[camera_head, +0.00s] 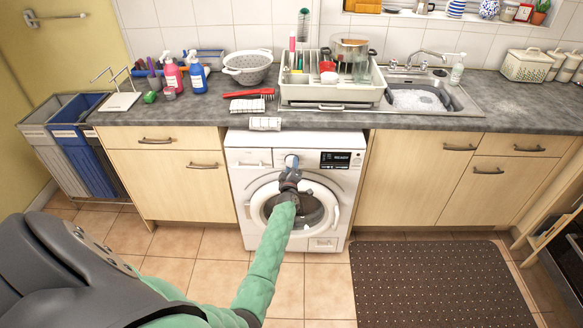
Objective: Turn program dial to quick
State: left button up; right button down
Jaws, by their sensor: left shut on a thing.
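The white washing machine (250,225) stands under the counter, between wooden cabinets. Its program dial (292,161) is on the upper front panel, left of the dark display (335,160). My left gripper (291,172) is at the dial and shut on it, with the green-sleeved arm reaching up from below. The gripper covers the lower part of the dial, so its pointer and markings cannot be read. The arm and gripper also hide part of the round door (325,209). My right gripper is not in view.
The counter above holds a dish rack (335,103), a colander (247,75), soap bottles and a red brush (250,94). A sink (450,100) is to the right. A dark mat (440,285) lies on the tiled floor.

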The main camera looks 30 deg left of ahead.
pick_arm(q)
jog(key=shift+f, duration=0.1)
jog(key=o, duration=1)
jog(key=b+v, duration=0.2)
jog(key=v, duration=0.5)
jog(key=shift+s+d, duration=0.2)
jog(key=shift+s, duration=0.15)
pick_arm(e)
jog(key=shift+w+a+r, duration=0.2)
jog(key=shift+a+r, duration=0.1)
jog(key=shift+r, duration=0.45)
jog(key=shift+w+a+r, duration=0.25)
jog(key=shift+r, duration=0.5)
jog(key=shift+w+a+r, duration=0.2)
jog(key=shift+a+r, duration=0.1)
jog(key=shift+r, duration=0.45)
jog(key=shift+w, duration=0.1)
